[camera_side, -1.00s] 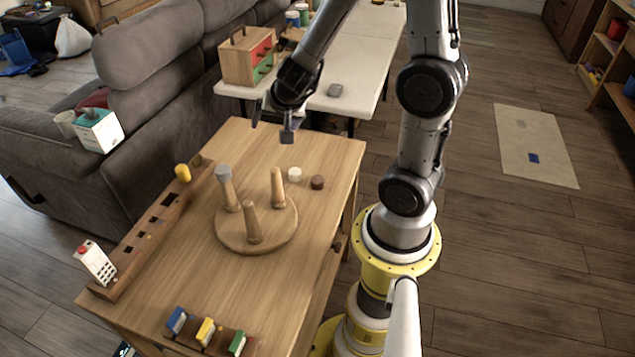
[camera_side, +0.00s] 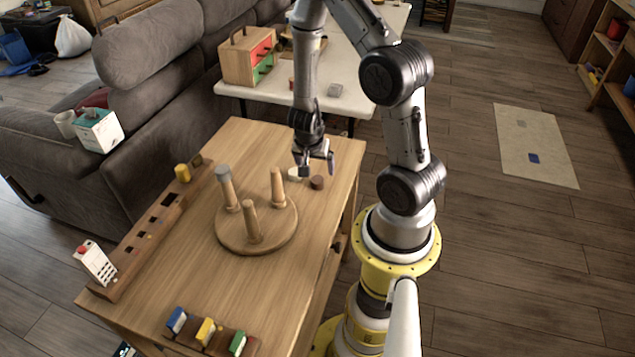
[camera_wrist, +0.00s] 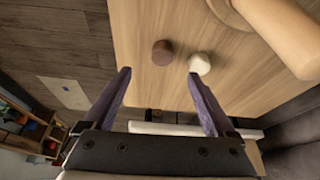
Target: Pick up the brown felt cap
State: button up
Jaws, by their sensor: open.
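The brown felt cap (camera_side: 317,182) stands on the wooden table near its right edge. In the wrist view the brown cap (camera_wrist: 162,52) lies ahead of my fingertips, between their lines and left of a cream cap (camera_wrist: 199,63). My gripper (camera_side: 316,170) is open and empty, above the table by the two caps. In the wrist view my gripper (camera_wrist: 160,75) shows its two fingers spread wide. In the side view the cream cap (camera_side: 296,174) is partly hidden behind my gripper. I cannot tell the exact height of the fingertips above the table.
A round wooden base (camera_side: 225,237) with three upright pegs stands left of the caps; one peg wears a grey cap (camera_side: 222,171). A long wooden rack (camera_side: 150,240) lines the table's left edge. Coloured blocks (camera_side: 206,330) sit at the front. The table's middle front is clear.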

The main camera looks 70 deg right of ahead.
aim_at(317, 180)
jog(key=shift+x, duration=4)
jog(key=shift+w, duration=0.15)
jog(key=c, duration=1.3)
jog(key=shift+r, duration=0.1)
